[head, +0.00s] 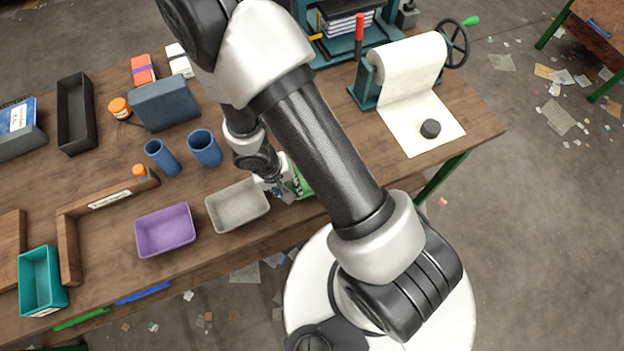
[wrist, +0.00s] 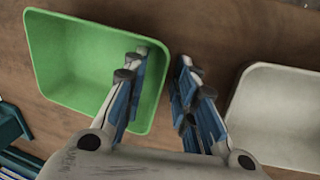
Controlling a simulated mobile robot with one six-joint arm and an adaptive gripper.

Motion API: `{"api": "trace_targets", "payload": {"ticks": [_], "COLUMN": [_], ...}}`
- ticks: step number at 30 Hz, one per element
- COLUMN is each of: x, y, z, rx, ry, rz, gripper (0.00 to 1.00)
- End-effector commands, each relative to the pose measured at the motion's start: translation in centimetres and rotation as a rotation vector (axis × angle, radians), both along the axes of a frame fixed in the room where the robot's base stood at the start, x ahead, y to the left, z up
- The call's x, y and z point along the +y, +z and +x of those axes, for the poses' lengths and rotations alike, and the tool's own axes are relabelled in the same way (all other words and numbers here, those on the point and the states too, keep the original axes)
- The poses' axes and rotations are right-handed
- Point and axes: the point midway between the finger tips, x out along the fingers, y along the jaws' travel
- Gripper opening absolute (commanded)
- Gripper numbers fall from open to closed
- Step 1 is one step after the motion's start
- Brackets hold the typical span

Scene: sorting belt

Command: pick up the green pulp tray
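The green pulp tray (wrist: 80,62) lies on the wooden bench in the left half of the wrist view, its inside empty. In the head view only a strip of the green tray (head: 305,184) shows behind my arm; the rest is hidden. My gripper (wrist: 162,62) is open, with one finger over the inside of the tray and the other outside its wall, above the gap beside the grey tray. The tray's rim passes between the fingers, with space around it. My gripper (head: 277,187) is partly hidden by its own links in the head view.
The grey tray (head: 238,206) stands close to the left of my gripper, with a purple tray (head: 165,231) and a teal tray (head: 41,279) farther left. Blue cups (head: 205,149) stand behind. A paper roll press (head: 405,75) is at the right.

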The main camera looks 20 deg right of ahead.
Motion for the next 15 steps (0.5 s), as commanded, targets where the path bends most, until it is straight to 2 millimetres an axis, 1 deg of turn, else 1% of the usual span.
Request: {"api": "trace_targets", "payload": {"ticks": [4,5,15], "x": [0.01,0.02,0.03], "y": [0.11,0.12,0.12], "z": [0.03,0.03,0.02], "rx": [-0.001,-0.001,0.000], "ry": [0.000,-0.001,0.000], "rz": [0.000,0.000,0.000], "gripper": [0.26,0.24,0.02]}}
